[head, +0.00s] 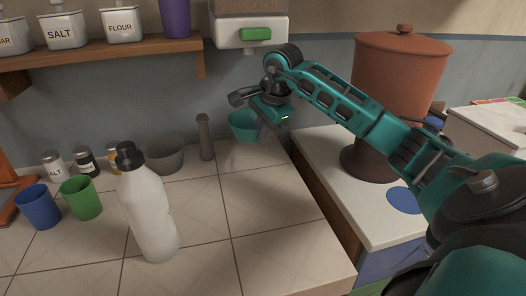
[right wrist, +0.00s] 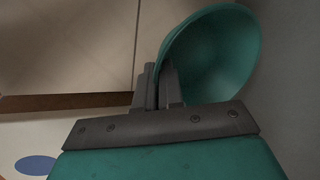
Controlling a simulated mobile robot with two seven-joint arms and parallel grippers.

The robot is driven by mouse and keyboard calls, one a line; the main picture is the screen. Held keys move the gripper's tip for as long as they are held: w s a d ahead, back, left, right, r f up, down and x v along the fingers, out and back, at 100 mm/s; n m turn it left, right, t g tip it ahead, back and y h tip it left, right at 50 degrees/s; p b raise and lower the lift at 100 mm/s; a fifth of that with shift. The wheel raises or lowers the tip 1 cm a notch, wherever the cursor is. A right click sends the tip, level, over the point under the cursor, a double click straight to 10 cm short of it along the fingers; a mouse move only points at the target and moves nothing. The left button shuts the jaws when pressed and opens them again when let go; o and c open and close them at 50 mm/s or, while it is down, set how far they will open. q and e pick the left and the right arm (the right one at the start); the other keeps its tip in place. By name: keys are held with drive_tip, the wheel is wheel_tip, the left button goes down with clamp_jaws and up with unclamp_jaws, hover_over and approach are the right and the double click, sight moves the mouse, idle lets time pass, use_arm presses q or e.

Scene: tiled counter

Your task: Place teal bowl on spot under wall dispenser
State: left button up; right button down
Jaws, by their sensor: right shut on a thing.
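The teal bowl (head: 243,126) is at the back of the tiled counter, below the wall dispenser (head: 250,30) with its green lever. My right gripper (head: 262,118) is shut on the bowl's rim. In the right wrist view the gripper's fingers (right wrist: 168,88) pinch the near edge of the bowl (right wrist: 215,55), which looks tilted there. Whether the bowl touches the counter cannot be told. The spot under it is hidden. My left gripper is not in view.
A white bottle (head: 148,210), a blue cup (head: 38,207) and a green cup (head: 81,198) stand at the left. A grey mortar (head: 165,158) and pestle (head: 205,137) stand left of the bowl. The counter's front right is clear. A brown pot (head: 395,80) stands on the right surface.

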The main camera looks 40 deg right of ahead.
sight(260, 164)
wheel_tip(260, 164, down, 6)
drive_tip(key=shift+s+f, duration=0.1)
drive_tip(key=shift+s, duration=0.05)
drive_tip(key=shift+w+d+f, duration=0.1)
drive_tip(key=shift+w+f, duration=0.1)
drive_tip(key=shift+f, duration=0.15)
drive_tip(key=c, duration=1.3)
unclamp_jaws()
drive_tip(key=shift+o, duration=0.2)
drive_tip(key=v, duration=1.2)
drive_tip(key=shift+p, duration=0.35)
